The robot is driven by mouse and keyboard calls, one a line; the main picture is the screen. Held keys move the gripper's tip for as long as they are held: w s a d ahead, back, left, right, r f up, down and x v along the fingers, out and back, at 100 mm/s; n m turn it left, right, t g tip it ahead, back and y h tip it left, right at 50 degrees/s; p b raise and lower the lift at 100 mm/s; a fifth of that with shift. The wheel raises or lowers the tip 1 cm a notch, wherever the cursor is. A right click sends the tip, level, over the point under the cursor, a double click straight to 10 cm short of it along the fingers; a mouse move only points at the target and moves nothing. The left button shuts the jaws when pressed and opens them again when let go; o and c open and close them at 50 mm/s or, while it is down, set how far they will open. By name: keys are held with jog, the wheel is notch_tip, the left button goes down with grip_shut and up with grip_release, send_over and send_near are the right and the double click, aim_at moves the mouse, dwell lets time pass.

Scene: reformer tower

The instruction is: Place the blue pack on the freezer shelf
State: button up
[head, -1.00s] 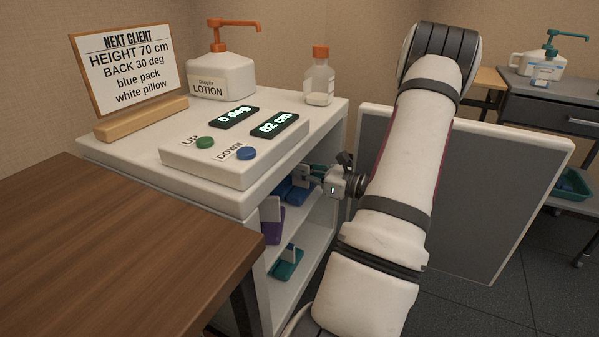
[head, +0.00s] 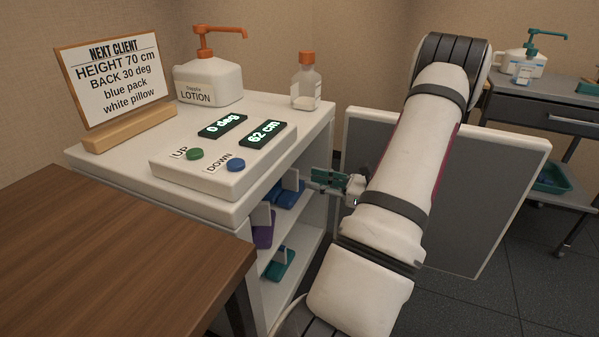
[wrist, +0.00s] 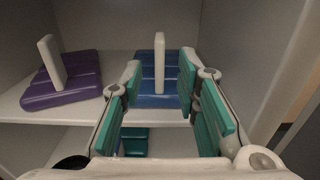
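The blue pack (head: 291,194) lies flat on the upper shelf inside the open white cabinet, with a white upright handle on it. In the wrist view the blue pack (wrist: 156,92) is straight ahead, beyond and between my fingertips. My gripper (head: 325,179) is at the cabinet's open side. The wrist view shows my gripper (wrist: 160,75) open, its two teal-padded fingers spread, with nothing held between them. The shelf (wrist: 118,110) is bare between the packs. I cannot tell from the frames which shelf is the freezer shelf.
A purple pack (wrist: 62,92) lies left of the blue one. A teal pack (head: 280,265) is on the lower shelf. The grey cabinet door (head: 480,190) stands open to the right. A control box (head: 215,165), lotion and a bottle are on top. A wooden table (head: 120,255) is close at left.

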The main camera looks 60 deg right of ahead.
jog(key=shift+s+d+p, duration=0.1)
jog(key=shift+s+p, duration=0.25)
jog(key=shift+s, duration=1.4)
